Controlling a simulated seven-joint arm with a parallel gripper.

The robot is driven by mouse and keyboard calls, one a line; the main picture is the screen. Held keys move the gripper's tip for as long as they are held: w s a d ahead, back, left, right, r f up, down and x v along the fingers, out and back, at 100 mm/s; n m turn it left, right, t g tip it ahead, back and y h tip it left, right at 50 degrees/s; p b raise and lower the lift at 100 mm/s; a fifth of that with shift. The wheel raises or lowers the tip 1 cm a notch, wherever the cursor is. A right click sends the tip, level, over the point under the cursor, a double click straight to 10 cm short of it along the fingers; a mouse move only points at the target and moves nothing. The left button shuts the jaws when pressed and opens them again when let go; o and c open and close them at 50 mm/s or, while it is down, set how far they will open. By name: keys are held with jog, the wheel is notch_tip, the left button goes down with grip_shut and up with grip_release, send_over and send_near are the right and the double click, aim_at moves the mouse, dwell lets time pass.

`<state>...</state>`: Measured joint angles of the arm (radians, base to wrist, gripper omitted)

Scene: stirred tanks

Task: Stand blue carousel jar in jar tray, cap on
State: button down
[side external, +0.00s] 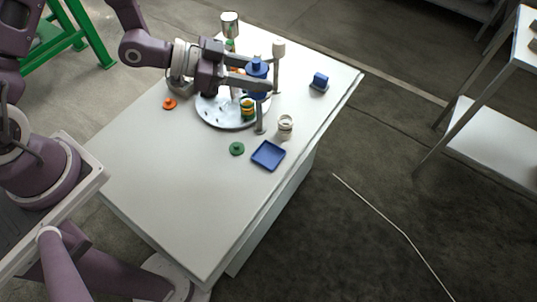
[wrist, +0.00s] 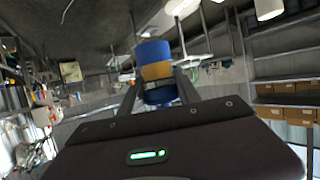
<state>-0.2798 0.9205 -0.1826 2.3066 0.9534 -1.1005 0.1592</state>
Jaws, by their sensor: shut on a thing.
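The blue jar (side external: 257,89) is between the two fingers of my gripper (side external: 268,74), upright above the round silver carousel (side external: 212,115). In the wrist view the jar (wrist: 152,50) shows blue with an orange-tan band, with the fingers of my gripper (wrist: 159,78) on either side. A narrower blue part tops it in the side view; I cannot tell whether this is a separate cap. A flat, empty blue square tray (side external: 268,155) lies on the table, in front of the carousel and apart from it.
A green and yellow jar (side external: 248,110) stands on the carousel. A white jar (side external: 285,126), a green disc (side external: 237,149) and an orange disc (side external: 169,103) sit around it. A blue block (side external: 320,81) is at the right edge. The table's near half (side external: 190,200) is clear.

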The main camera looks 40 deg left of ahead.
jog(key=s+d+m+g+h, duration=0.1)
jog(key=d, duration=0.3)
send_over(269, 156)
notch_tip(269, 156, down, 22)
jog(key=shift+r, duration=0.15)
dwell(0.4)
jog(key=c, duration=0.9)
grip_release()
jog(key=shift+o, duration=0.2)
